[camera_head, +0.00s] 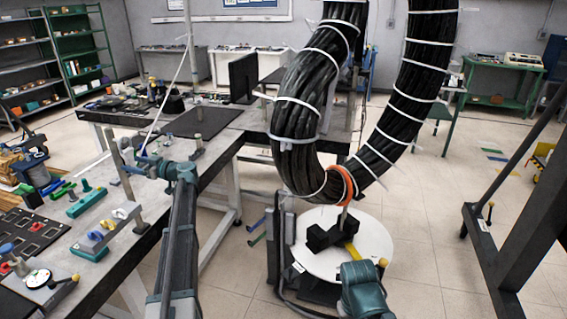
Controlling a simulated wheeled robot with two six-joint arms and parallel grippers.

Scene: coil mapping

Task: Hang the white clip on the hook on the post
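A thin pale post (189,40) rises from the left workbench. A thin white line (168,101) slants from the post down to the area of my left gripper. I cannot make out a separate hook, and the white clip is too small to tell for certain. My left gripper (130,166) is above the bench, left of my teal wrist joint; its fingers are too small to read. My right gripper (341,216) is at the lower centre, just below an orange band (346,184) on the thick black cable bundle (318,110); what its fingers hold is unclear.
The bench (222,152) carries a monitor (243,77), a dark mat (203,122) and small coloured fixtures (86,203). The cable bundle hangs in a large loop at centre. A dark frame (515,235) stands at right. Open floor (430,225) lies between.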

